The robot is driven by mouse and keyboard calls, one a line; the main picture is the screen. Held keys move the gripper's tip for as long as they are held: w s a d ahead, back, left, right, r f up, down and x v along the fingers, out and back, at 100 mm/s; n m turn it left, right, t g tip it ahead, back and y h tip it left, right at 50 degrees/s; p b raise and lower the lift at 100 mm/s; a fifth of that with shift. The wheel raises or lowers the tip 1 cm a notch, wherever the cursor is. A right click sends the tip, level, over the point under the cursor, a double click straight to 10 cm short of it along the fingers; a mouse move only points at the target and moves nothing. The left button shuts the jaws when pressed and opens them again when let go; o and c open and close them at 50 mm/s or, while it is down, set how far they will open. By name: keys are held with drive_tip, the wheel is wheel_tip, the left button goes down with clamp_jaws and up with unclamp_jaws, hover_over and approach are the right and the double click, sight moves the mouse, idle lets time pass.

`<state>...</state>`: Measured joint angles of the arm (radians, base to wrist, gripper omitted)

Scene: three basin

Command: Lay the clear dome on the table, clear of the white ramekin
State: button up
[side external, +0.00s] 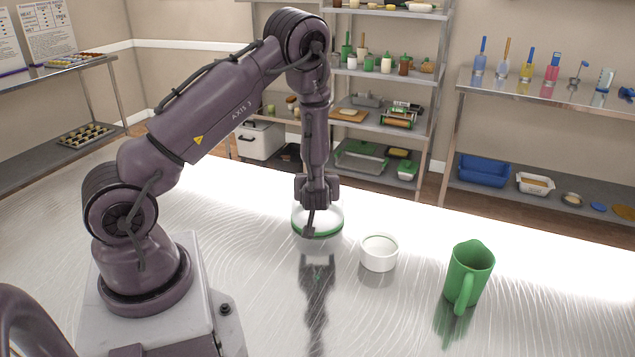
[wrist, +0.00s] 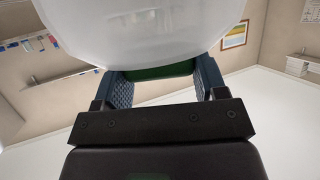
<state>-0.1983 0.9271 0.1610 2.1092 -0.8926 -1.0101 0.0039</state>
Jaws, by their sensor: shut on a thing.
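The clear dome (side external: 326,217) has a green rim and is to the left of the white ramekin (side external: 379,254) in the side view, apart from it. My gripper (side external: 313,212) points down and is shut on the dome. In the wrist view, the pale, see-through dome (wrist: 150,30) fills the top, and my gripper (wrist: 163,85) has a green part between its two fingers. The dome seems to be a little above the table, but its exact height is hard to tell. The ramekin stands upright on the table.
A green jug (side external: 468,275) stands on the shiny table (side external: 400,325) to the right of the ramekin. The table to the left of the dome and in front of the ramekin is bare. Shelves with kitchen goods stand behind, off the table.

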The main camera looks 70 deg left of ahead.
drive_tip(key=shift+f, duration=0.2)
drive_tip(key=o, duration=1.2)
drive_tip(key=shift+r, duration=0.15)
